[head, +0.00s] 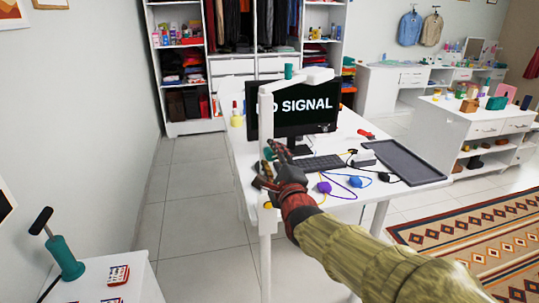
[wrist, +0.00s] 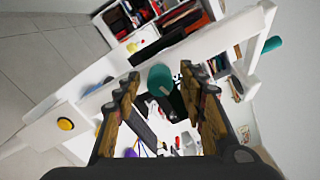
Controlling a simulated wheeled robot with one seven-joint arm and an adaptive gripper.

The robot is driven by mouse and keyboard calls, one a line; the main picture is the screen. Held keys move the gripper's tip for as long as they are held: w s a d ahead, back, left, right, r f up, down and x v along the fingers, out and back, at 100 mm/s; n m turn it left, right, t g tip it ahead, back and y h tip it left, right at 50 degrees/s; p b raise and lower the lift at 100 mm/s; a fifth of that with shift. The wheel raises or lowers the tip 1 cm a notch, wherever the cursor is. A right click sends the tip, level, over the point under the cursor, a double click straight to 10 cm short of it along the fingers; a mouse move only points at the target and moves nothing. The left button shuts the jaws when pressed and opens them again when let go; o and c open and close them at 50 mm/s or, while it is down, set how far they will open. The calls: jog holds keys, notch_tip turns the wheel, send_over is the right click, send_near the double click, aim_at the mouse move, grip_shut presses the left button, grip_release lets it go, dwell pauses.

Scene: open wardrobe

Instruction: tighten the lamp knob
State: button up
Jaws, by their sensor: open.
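The white lamp (head: 266,112) stands at the near left edge of the desk, with an upright post and a short top arm. A teal knob (head: 268,153) is on the post, partly hidden by my gripper (head: 268,165). Another teal knob (head: 288,71) is at the top joint. In the wrist view, my gripper (wrist: 160,73) is open, with a teal knob (wrist: 160,79) between or just beyond its fingertips; I cannot tell whether they touch it. The second teal knob shows at upper right (wrist: 271,44). A yellow disc (wrist: 65,124) is on the white lamp part at left.
The desk (head: 245,160) holds a monitor (head: 305,108) reading "NO SIGNAL", a keyboard (head: 312,163), a dark tray (head: 402,162) and coloured cables. A side table (head: 140,280) stands at lower left. Tiled floor (head: 195,190) is clear left of the desk.

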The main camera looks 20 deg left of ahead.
jog(key=n, duration=1.2)
jog(key=shift+c, duration=1.2)
jog(key=c, duration=0.8)
grip_shut()
